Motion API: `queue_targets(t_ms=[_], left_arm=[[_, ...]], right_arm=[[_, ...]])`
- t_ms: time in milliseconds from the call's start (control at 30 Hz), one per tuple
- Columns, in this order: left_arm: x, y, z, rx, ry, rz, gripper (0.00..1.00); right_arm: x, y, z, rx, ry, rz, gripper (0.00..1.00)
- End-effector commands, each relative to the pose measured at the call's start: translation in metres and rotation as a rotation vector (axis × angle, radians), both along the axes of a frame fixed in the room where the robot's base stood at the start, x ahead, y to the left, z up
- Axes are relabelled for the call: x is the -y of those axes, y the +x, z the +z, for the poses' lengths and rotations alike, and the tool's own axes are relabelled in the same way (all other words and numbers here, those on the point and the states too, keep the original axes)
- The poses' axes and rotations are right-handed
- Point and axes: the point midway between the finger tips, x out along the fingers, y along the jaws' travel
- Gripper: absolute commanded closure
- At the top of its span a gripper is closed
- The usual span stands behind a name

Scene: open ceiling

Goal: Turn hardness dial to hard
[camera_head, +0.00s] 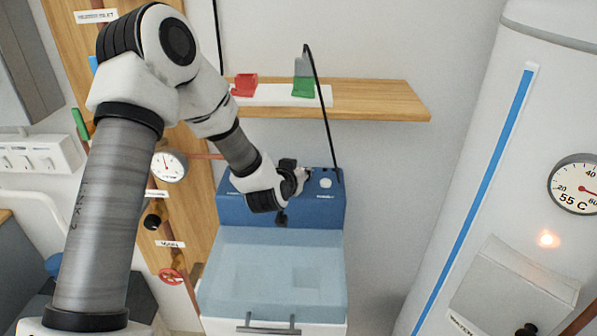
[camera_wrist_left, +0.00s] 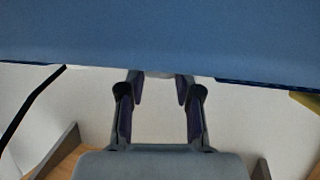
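The blue softener unit (camera_head: 240,211) stands against the wall, with a clear lower cover and a sloped control face. My left gripper (camera_head: 301,180) is at the upper part of that face, beside a white round feature (camera_head: 326,183) that has a small label under it. The gripper hides part of the face, and I cannot make out the hardness dial or its setting. In the left wrist view the two fingers (camera_wrist_left: 159,90) stand apart, their tips at the edge of a blue surface (camera_wrist_left: 160,35). A pale patch shows between the tips; I cannot tell whether they touch anything. My right gripper is out of view.
A wooden shelf (camera_head: 380,100) with red and green items is above the unit. A black cable (camera_head: 322,100) hangs down to the unit's right side. A white tank (camera_head: 500,130) with a gauge is at right. Pipes and a gauge (camera_head: 169,165) are at left.

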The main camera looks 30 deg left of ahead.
Motion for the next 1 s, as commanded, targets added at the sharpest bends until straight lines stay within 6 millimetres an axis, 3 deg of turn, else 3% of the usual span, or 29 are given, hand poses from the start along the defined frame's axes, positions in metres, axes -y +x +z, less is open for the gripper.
queue_targets(t_ms=[267,633,967,1000], left_arm=[[-0.0017,0.0002,0.0006,-0.001,-0.004,-0.054,1.00],[-0.0050,0.0002,0.0006,0.004,-0.001,-0.371,1.00],[-0.0043,-0.0002,0.0003,0.000,0.003,-0.402,1.00],[-0.0043,-0.0002,0.0003,0.000,0.003,-0.402,0.63]], right_arm=[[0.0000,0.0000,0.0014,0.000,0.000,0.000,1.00],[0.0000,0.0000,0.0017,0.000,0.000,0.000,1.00],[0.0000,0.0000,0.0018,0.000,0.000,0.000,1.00],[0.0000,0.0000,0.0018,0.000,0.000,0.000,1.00]])
